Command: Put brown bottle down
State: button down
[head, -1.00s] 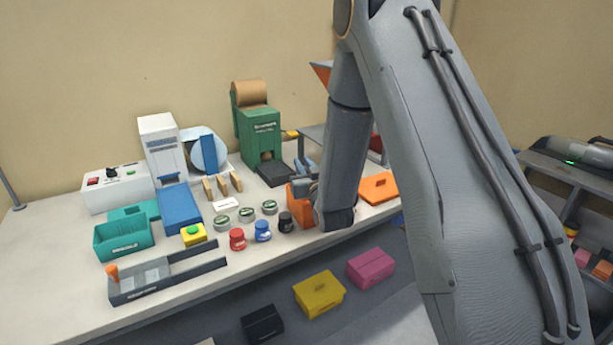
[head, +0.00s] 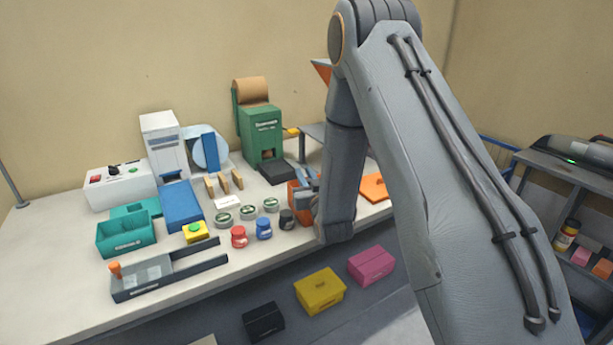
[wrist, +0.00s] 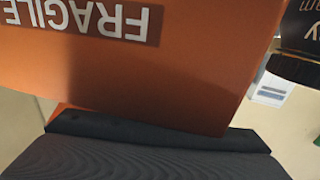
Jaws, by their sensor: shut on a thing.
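A brown bottle with a yellowish label (head: 566,236) stands on the shelf unit at the far right in the head view. The other finger is hidden. Part of the orange box also shows in the head view (head: 298,203), beside my forearm. No brown bottle shows at the gripper.
A black jar (head: 287,219) stands close left of the gripper, with red (head: 239,237) and blue (head: 264,229) jars beyond. A green dispenser (head: 262,132) stands behind. Yellow (head: 319,292) and pink (head: 371,266) boxes sit below the table's front edge.

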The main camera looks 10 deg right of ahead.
jog(key=shift+s+f, duration=0.2)
jog(key=shift+f, duration=0.4)
jog(key=c, duration=1.7)
grip_release()
jog(key=shift+f, duration=0.2)
jog(key=shift+o, duration=0.2)
jog(key=shift+r+p, duration=0.55)
jog(key=shift+r, duration=0.15)
jog(key=s+b, duration=0.3)
jog(key=s, duration=0.8)
jog(key=shift+s+d+r, duration=0.25)
jog(key=shift+s+d, duration=0.05)
jog(key=shift+d, duration=0.1)
